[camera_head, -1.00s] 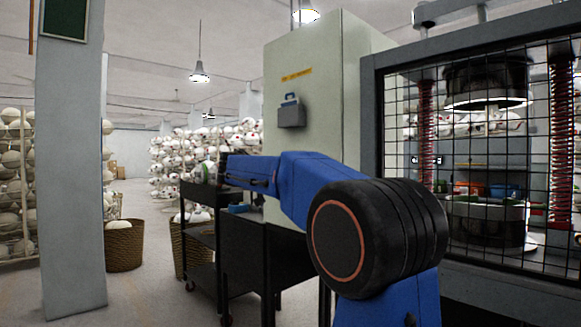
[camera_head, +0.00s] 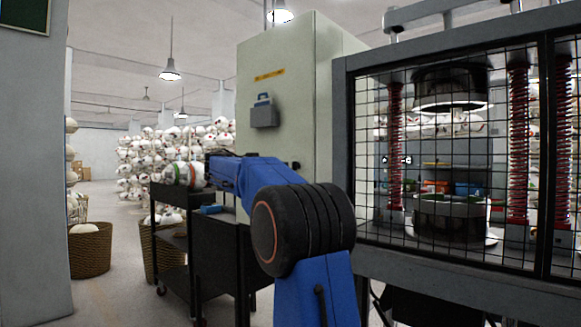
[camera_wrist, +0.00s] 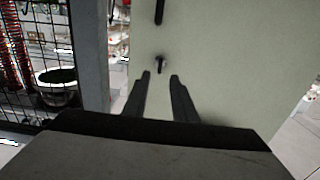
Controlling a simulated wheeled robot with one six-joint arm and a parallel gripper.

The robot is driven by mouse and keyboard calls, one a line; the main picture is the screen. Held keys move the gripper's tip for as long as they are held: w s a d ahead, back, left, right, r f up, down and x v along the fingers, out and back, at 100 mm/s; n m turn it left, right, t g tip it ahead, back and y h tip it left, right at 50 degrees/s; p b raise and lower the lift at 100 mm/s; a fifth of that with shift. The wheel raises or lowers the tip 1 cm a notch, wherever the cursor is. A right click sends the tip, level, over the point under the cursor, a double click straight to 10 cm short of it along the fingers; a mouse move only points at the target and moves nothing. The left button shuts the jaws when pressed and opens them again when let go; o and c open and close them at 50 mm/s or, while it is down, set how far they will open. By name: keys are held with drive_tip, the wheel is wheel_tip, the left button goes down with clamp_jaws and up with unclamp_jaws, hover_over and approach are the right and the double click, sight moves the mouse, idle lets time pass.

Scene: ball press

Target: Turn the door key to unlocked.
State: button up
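In the wrist view, a small dark key-like piece (camera_wrist: 161,64) sticks out from a pale cream-green panel (camera_wrist: 215,60). I take it for the door key; it is too small and blurred to tell which way it is turned. A black handle (camera_wrist: 158,12) is above it at the picture's top edge. My gripper (camera_wrist: 160,76) points at the panel with its two dark fingers apart and nothing between them. The key piece appears just beyond the fingertips, roughly centred; no contact is visible. In the head view my gripper cannot be made out.
The head view shows a tall pale cabinet (camera_head: 215,205) fronted by a black cart (camera_head: 170,207) with balls. A caged press (camera_head: 455,259) stands at right. Baskets (camera_head: 90,252) and a grey pillar (camera_head: 30,180) are at left. Floor shows between basket and cart.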

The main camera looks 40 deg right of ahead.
drive_tip(key=d, duration=0.7)
drive_tip(key=shift+w+d, duration=0.2)
drive_tip(key=shift+w, duration=0.05)
clamp_jaws()
